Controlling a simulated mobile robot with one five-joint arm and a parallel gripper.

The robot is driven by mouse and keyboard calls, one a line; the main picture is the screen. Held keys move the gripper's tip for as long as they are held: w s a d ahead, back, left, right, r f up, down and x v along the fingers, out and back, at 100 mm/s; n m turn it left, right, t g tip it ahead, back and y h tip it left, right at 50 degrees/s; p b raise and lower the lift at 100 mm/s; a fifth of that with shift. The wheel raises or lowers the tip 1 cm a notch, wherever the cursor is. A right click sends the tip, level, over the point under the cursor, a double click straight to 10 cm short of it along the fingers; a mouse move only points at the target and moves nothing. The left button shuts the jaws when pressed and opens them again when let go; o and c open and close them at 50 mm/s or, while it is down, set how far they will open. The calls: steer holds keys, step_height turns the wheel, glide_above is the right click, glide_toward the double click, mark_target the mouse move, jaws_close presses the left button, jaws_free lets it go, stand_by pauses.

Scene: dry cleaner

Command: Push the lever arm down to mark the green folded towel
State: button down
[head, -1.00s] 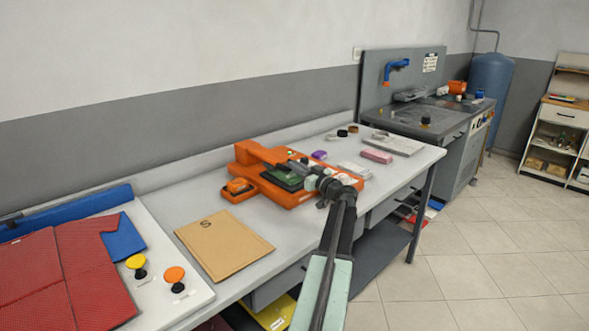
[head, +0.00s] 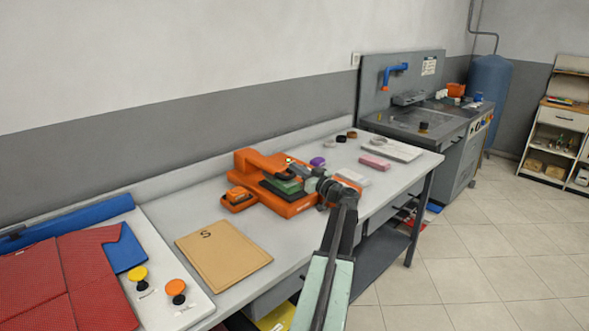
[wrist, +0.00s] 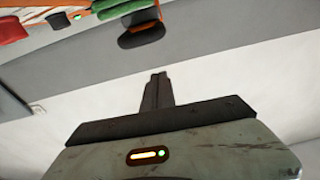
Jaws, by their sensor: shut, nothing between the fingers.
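The orange marking press (head: 298,207) stands on the light worktable, with its raised orange arm at the back left. The green folded towel (head: 283,186) lies on the press's dark plate, partly covered by my gripper in the head view. In the wrist view, the narrow dark fingers of my gripper (wrist: 158,88) are together and empty. That view shows part of the orange press and a dark rounded knob (wrist: 141,34) along its top edge, apart from the fingers. Contact with the lever cannot be told.
A pink block (head: 374,162) and a purple block (head: 317,161) lie beyond the press. The floor at right is clear.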

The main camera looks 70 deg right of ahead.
steer(key=s+a+f+b, duration=0.3)
steer(key=s+f+b, duration=0.1)
steer(key=s, duration=0.3)
steer(key=shift+s+f, duration=0.4)
steer(key=shift+f, duration=0.15)
